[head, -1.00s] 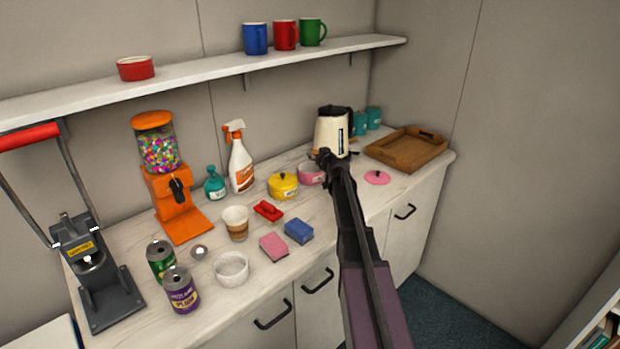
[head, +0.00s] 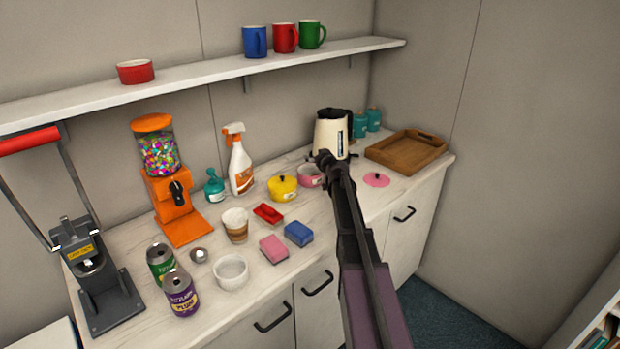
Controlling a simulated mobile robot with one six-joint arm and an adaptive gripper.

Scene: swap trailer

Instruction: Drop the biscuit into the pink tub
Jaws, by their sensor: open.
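The pink tub (head: 307,177) stands on the counter just right of the yellow pot, with its top uncovered. Its right side is partly hidden behind my arm. A pink lid (head: 376,180) with a knob lies apart on the counter to the right. My gripper (head: 325,158) is open, seen from behind, at the tub's right edge in the picture and in front of the kettle. Its fingertips are small and dark, and I cannot tell its height above the tub. I see no biscuit; the tub's inside is mostly hidden.
The cream kettle (head: 332,133) stands behind my gripper, and the yellow pot (head: 283,188) is left of the tub. A wooden tray (head: 407,151) is at the back right. Sponges, a paper cup (head: 235,224) and cans crowd the front left. Clear counter lies around the pink lid.

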